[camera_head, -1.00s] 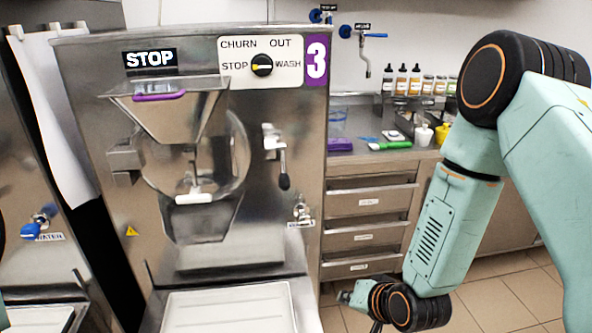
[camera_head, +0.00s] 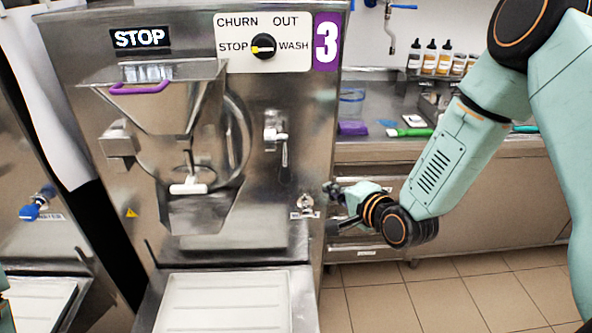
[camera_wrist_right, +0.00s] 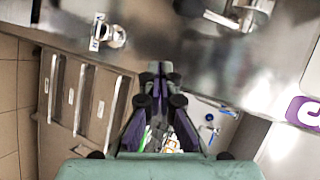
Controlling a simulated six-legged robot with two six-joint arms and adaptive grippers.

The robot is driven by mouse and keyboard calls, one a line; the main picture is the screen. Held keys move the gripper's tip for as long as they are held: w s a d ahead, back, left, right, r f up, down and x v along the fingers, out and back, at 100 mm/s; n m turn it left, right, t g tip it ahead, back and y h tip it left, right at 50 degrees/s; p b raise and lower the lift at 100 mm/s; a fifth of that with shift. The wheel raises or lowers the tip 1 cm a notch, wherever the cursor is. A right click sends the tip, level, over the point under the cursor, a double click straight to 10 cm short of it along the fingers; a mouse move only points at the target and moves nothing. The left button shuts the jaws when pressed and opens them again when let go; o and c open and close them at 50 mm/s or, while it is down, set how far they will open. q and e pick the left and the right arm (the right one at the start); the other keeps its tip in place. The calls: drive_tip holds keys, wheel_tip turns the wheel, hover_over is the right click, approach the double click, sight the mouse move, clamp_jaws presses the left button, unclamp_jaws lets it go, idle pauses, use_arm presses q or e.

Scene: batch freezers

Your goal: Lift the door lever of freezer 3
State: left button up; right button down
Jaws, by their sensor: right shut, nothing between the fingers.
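Freezer 3 (camera_head: 80,60) fills the left and middle of the head view, with a purple "3" label (camera_head: 326,42). Its door lever (camera_head: 277,132) is on the right side of the round door, its handle hanging down. A metal lever part also shows at the top of the right wrist view (camera_wrist_right: 238,16). My right gripper (camera_head: 333,205) is beside the freezer's right front edge, lower than the lever and to its right, apart from it. In the wrist view its fingers (camera_wrist_right: 160,72) are together and empty. My left gripper is not in view.
A small tap (camera_head: 306,206) sticks out below the lever; it also shows in the wrist view (camera_wrist_right: 110,35). A white tray (camera_head: 222,303) lies below the door. A steel counter (camera_head: 390,150) with drawers stands behind to the right. Tiled floor is clear at lower right.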

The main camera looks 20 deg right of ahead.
drive_tip(key=w+a+f+m, duration=0.1)
drive_tip(key=w+f+m, duration=0.15)
drive_tip(key=w, duration=0.75)
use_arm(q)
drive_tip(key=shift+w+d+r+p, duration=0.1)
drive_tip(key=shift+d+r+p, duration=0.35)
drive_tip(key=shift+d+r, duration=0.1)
use_arm(e)
drive_tip(key=shift+t, duration=0.4)
drive_tip(key=shift+s+a+r, duration=0.25)
drive_tip(key=shift+a+r, duration=0.05)
drive_tip(key=shift+a, duration=0.35)
drive_tip(key=shift+s+a+r, duration=0.3)
drive_tip(key=shift+a, duration=0.3)
drive_tip(key=shift+s+a+r, duration=0.25)
drive_tip(key=shift+a+r, duration=0.05)
drive_tip(key=shift+a, duration=0.35)
